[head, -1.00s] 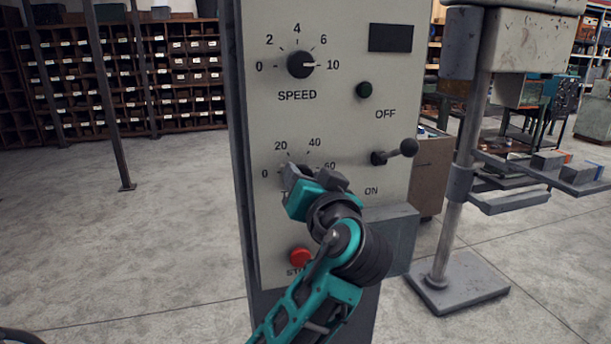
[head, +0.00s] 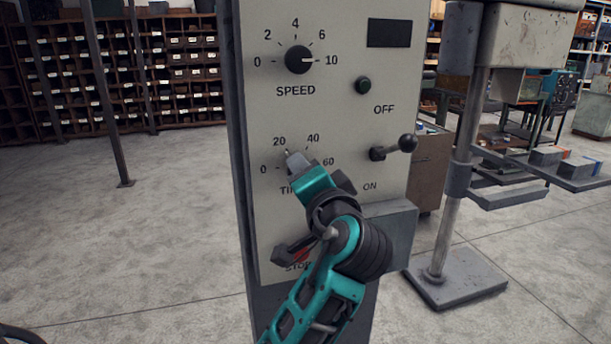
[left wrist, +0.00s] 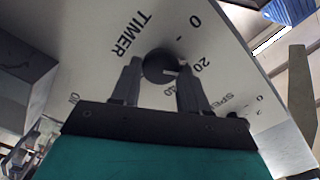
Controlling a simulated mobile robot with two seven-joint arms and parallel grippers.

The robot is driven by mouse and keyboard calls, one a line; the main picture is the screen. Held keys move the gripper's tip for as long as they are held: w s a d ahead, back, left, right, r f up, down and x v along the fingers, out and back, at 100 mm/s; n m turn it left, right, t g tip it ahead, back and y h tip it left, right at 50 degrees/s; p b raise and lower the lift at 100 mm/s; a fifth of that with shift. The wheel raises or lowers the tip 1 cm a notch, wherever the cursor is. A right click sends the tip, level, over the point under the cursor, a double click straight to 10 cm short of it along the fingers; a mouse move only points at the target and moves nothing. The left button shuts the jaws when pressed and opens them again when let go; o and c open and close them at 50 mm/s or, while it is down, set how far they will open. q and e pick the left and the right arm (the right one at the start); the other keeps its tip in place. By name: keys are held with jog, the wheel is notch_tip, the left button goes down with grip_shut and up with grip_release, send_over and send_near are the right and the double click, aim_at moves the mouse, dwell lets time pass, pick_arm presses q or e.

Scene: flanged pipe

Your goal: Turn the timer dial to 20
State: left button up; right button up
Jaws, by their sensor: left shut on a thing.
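The timer dial (left wrist: 158,64) is a round black knob with a white pointer line, on the light grey panel (head: 330,110). In the left wrist view it sits between the two fingers of my left gripper (left wrist: 160,74), which is shut on it. The pointer line is towards the 20 mark (left wrist: 202,64), but I cannot tell if it lines up exactly. In the head view my left gripper (head: 301,168) covers the dial; the 0, 20, 40 and 60 marks show around it. My right gripper is not in view.
The speed dial (head: 299,60) is above, with a green button (head: 363,85) and a lever (head: 405,143) to the right. The red stop button below is mostly hidden by my arm. A machine on a column (head: 452,190) stands right; open floor lies left.

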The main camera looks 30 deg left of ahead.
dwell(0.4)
pick_arm(q)
jog(key=o, duration=1)
